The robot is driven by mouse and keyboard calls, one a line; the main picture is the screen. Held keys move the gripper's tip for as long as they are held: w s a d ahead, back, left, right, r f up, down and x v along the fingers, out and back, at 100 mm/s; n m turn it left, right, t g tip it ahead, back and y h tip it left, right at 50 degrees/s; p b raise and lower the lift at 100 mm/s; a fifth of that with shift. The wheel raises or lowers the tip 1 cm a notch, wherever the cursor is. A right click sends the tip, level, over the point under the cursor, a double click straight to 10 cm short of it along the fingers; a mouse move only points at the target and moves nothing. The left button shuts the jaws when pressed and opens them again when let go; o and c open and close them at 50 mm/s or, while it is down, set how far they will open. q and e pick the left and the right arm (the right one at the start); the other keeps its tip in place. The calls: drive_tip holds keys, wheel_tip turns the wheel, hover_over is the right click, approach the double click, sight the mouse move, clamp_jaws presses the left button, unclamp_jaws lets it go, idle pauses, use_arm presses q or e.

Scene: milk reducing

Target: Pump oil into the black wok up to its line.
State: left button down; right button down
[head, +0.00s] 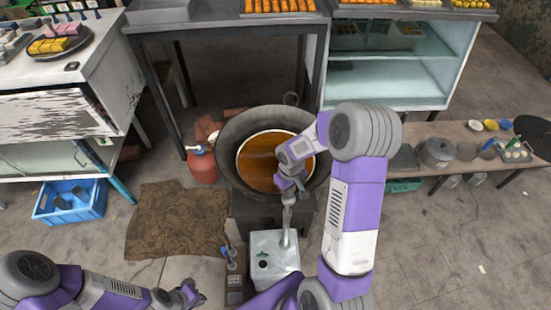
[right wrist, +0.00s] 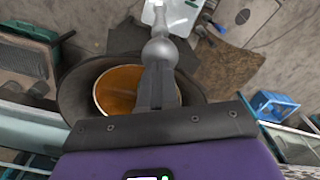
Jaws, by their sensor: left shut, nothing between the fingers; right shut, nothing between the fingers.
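The black wok (head: 228,135) sits on a dark stove and holds orange-brown oil (head: 258,160) with a pale ring around its edge. It also shows in the right wrist view (right wrist: 75,90). A white oil can (head: 268,243) with a grey pump stands in front of the wok. My right gripper (head: 287,188) is shut above the pump's grey knob (right wrist: 160,50). Its fingers are at the knob; whether they touch it I cannot tell. My right arm hides part of the wok. My left gripper (head: 190,293) is shut and empty, low at the left over the floor.
A red bottle with a white top (head: 202,165) stands left of the wok. A brown mat (head: 165,220) and a blue crate (head: 72,204) lie further left. A low bench (head: 455,140) with pots stands at the right. Tables with food trays line the back.

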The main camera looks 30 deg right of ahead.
drive_tip(key=shift+f, duration=0.2)
idle(0.4)
drive_tip(key=shift+f+b, duration=3.85)
drive_tip(key=shift+f, duration=0.45)
wheel_tip(320, 180, up, 9)
drive_tip(key=p, duration=0.7)
drive_tip(key=shift+f, duration=0.15)
drive_tip(key=shift+f+b, duration=3.75)
drive_tip(key=shift+f, duration=0.6)
wheel_tip(320, 180, up, 9)
drive_tip(key=p, duration=0.7)
